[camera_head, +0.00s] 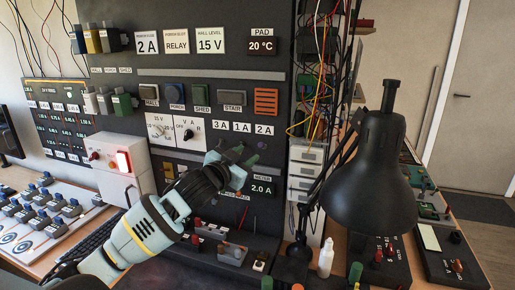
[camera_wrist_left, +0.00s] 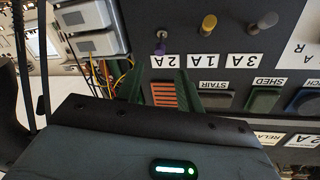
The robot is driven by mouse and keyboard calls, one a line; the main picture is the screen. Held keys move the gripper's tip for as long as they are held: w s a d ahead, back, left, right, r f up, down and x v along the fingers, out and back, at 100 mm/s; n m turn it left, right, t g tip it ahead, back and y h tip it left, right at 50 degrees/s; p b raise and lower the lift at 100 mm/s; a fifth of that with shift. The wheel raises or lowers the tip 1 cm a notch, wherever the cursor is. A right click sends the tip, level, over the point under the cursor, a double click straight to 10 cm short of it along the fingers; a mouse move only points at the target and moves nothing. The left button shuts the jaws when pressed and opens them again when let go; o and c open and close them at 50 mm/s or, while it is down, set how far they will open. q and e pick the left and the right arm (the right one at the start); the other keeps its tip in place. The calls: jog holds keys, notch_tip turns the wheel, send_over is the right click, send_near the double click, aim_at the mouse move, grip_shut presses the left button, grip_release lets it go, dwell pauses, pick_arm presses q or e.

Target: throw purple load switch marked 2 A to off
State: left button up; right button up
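The purple load switch (camera_wrist_left: 160,46) shows in the wrist view as a small knob with a short stem, beside the 2 A label (camera_wrist_left: 165,61); that view is upside down. In the head view the 2 A label (camera_head: 264,129) is the rightmost of three, and the knob below it is small and dark. My left gripper (camera_head: 246,156) is just below the labels, near that knob. In the wrist view its two green fingers (camera_wrist_left: 160,76) stand apart with nothing between them, pointing toward the purple switch. I cannot tell the lever's exact position. My right gripper is not in view.
A yellow switch (camera_wrist_left: 208,24) at 1 A and a grey switch (camera_wrist_left: 266,20) at 3 A sit beside the purple one. An orange slotted block (camera_head: 266,102) is above the labels. A black lamp (camera_head: 375,170) stands to the right, and a meter reading 2.0 A (camera_head: 262,190) is below.

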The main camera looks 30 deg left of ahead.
aim_at(260, 145)
pick_arm(q)
jog(key=shift+w+a, duration=0.15)
jog(key=shift+w, duration=3.45)
grip_shut()
